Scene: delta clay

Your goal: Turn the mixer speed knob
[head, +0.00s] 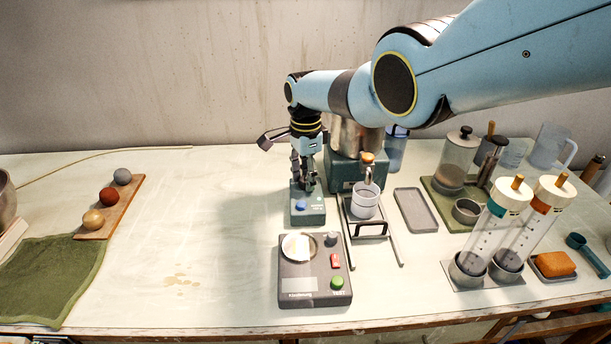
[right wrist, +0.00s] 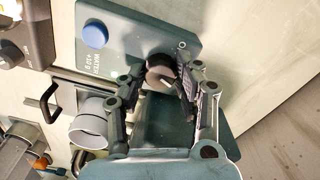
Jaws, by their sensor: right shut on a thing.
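The teal mixer control box (head: 314,218) stands left of the mixer in the head view, with a blue button (head: 301,205) on its front part. The right wrist view shows the box (right wrist: 120,18), its blue button (right wrist: 95,35), a printed label and the dark round speed knob (right wrist: 158,68) with a pale pointer line. My right gripper (head: 306,188) points down over the box. In the wrist view its fingers (right wrist: 160,82) are shut on the knob from both sides. The gripper hides the knob in the head view. My left gripper is not in view.
A grey scale box (head: 315,286) with red and green controls sits in front. The table left of the box is clear up to a wooden board (head: 110,205) with balls.

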